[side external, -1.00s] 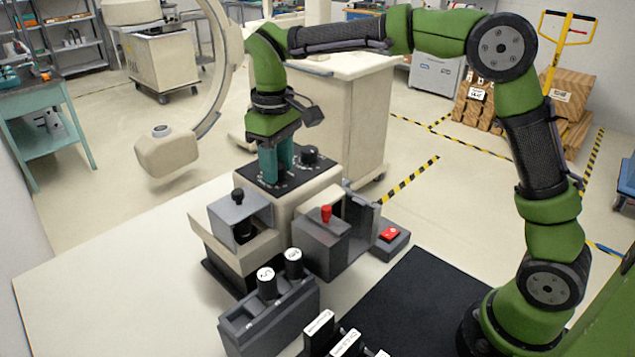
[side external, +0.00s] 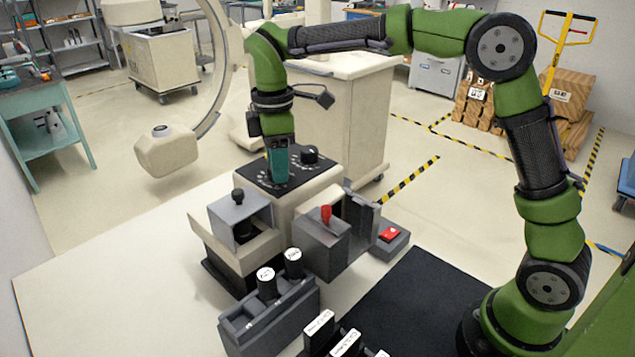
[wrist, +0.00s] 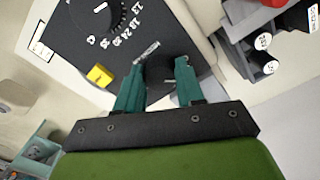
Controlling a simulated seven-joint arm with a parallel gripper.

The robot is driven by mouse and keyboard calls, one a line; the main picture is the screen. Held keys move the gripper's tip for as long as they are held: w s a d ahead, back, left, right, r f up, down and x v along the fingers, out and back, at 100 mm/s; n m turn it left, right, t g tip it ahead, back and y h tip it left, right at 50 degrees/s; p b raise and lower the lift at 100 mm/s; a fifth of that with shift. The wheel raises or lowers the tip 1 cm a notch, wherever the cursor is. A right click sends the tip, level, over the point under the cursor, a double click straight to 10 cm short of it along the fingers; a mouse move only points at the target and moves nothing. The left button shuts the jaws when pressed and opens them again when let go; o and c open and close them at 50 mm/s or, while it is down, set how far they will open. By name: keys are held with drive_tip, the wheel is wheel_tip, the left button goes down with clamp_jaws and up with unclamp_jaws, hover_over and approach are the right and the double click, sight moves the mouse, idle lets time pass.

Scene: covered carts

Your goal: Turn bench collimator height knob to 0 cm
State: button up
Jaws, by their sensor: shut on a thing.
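A black dial panel (side external: 262,178) lies on top of the beige bench unit, with two dark knobs. My gripper (side external: 279,178) points down at the nearer-left knob, which it hides in the side view. In the wrist view, my gripper's teal fingers (wrist: 160,68) stand on either side of this dark knob (wrist: 160,88), shut on it. Its pointer and most of its scale are hidden, so I cannot read its setting. The other knob (side external: 310,155) is free; the wrist view shows it (wrist: 97,8) with a white pointer and printed numbers around it.
A yellow block (wrist: 99,75) sits beside the held knob. In front stand a grey housing with a black-knobbed lever (side external: 238,195), a red-handled lever (side external: 327,214), a red button box (side external: 390,234) and black cylinders with white labelled tops (side external: 266,284). The white tabletop at left is clear.

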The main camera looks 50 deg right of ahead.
drive_tip(key=n, duration=0.5)
drive_tip(key=shift+r, duration=0.1)
idle(0.7)
drive_tip(key=o, duration=1)
drive_tip(key=shift+o, duration=0.2)
wheel_tip(320, 180, up, 17)
